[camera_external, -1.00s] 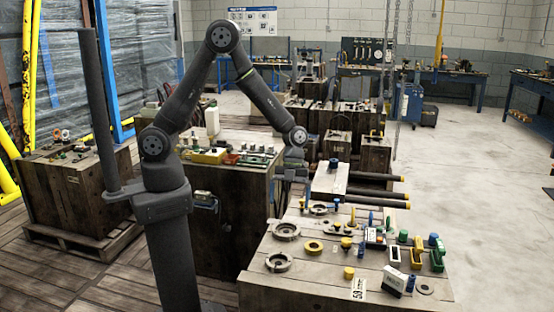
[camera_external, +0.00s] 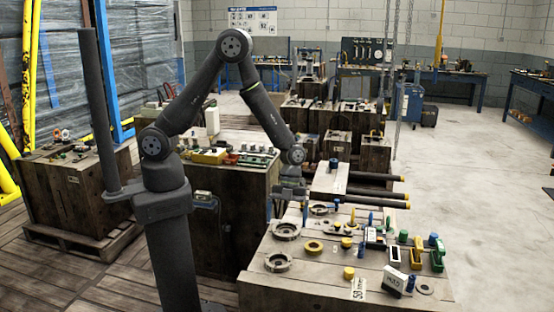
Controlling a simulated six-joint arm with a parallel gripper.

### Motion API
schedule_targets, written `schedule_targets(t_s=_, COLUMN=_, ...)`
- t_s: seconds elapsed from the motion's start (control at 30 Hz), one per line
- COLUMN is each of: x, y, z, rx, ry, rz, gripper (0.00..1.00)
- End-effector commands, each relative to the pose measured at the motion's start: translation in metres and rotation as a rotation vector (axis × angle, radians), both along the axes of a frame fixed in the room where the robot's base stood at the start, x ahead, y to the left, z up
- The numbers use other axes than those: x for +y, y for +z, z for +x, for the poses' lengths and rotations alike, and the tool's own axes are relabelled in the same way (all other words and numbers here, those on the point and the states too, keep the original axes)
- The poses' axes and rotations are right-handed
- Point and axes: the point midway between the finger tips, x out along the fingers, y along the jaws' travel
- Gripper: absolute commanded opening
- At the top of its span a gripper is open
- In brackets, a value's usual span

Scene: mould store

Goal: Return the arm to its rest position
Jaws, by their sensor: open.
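My gripper (camera_external: 293,208) points down over the back left part of the wooden bench top (camera_external: 330,262). It looks empty. Its fingertips are small in this view and I cannot tell exactly how far they are above the wood. The arm is bent, with its elbow high and its forearm sloping down to the right. A grey ring (camera_external: 286,231) lies just below and in front of the gripper, and another ring (camera_external: 319,209) lies to its right.
The bench holds a yellow ring (camera_external: 313,247), a yellow knob (camera_external: 349,272), a white and black box (camera_external: 397,281) and green parts (camera_external: 437,260). A crate with bottles and tools (camera_external: 235,180) stands behind the arm. Open floor (camera_external: 470,200) lies to the right.

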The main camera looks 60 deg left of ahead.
Motion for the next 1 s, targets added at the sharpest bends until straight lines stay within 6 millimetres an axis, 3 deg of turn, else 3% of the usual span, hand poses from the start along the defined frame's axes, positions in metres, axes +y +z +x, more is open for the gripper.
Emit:
schedule_targets(t_s=0.07, x=0.0, y=0.015, z=0.0, rx=-0.002, ry=0.0, rz=-0.002, gripper=1.0)
schedule_targets(t_s=0.73, x=-0.033, y=0.083, z=-0.113, rx=-0.002, ry=-0.005, rz=-0.003, gripper=1.0)
schedule_targets(t_s=1.0, x=-0.025, y=0.082, z=-0.057, rx=0.0, ry=0.16, rz=0.0, gripper=1.0)
